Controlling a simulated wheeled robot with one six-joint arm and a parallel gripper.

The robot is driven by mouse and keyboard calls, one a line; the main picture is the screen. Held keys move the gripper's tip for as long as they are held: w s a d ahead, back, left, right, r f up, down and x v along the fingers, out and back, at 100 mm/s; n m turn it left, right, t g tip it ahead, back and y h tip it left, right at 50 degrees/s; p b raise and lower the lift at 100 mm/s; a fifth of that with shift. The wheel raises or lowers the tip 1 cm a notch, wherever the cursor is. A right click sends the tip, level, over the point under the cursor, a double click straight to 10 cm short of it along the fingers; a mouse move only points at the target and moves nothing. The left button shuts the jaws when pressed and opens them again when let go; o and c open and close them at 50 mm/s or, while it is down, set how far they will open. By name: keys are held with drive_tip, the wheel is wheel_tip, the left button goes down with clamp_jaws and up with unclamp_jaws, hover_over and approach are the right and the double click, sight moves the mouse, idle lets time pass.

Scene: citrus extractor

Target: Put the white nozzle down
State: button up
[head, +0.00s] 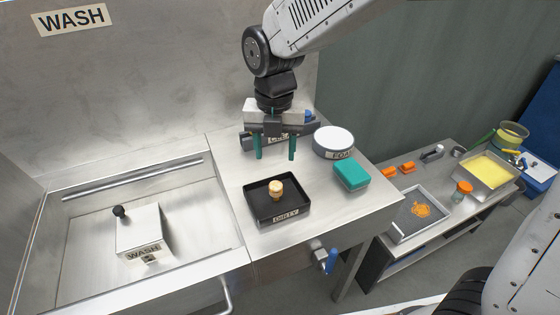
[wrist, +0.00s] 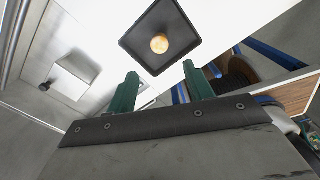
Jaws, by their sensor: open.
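My gripper (head: 275,150) hangs over the steel counter, its two teal fingers apart and pointing down. Nothing shows between the fingers, in the wrist view (wrist: 161,85) either. A small pale tan, knob-like piece (head: 276,189) stands in the black tray labelled DIRTY (head: 262,214); I cannot tell if it is the nozzle. The wrist view shows this piece (wrist: 159,43) in the tray (wrist: 128,42), beyond the fingertips and apart from them. No clearly white nozzle shows. A labelled container (head: 247,140) behind my gripper is partly hidden.
A round container labelled FOAM (head: 333,140) and a teal block (head: 351,175) stand right of my gripper. A box labelled WASH (head: 140,230) sits in the left basin. Bare counter (head: 235,180) lies left of the tray. A lower bench (head: 440,235) holds trays and orange items.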

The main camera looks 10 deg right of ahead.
drive_tip(key=shift+r, duration=0.25)
drive_tip(key=s+d+r+m, duration=0.4)
drive_tip(key=s+d+m, duration=0.6)
drive_tip(key=m, duration=0.6)
drive_tip(key=s+d+r+m+t, duration=0.1)
drive_tip(key=s+d+r+m, duration=0.2)
drive_tip(key=s+d+m, duration=0.7)
drive_tip(key=d+m, duration=0.1)
drive_tip(key=m, duration=0.6)
drive_tip(key=shift+s+r+m, duration=0.25)
drive_tip(key=shift+r+m, duration=0.05)
drive_tip(key=shift+r, duration=0.05)
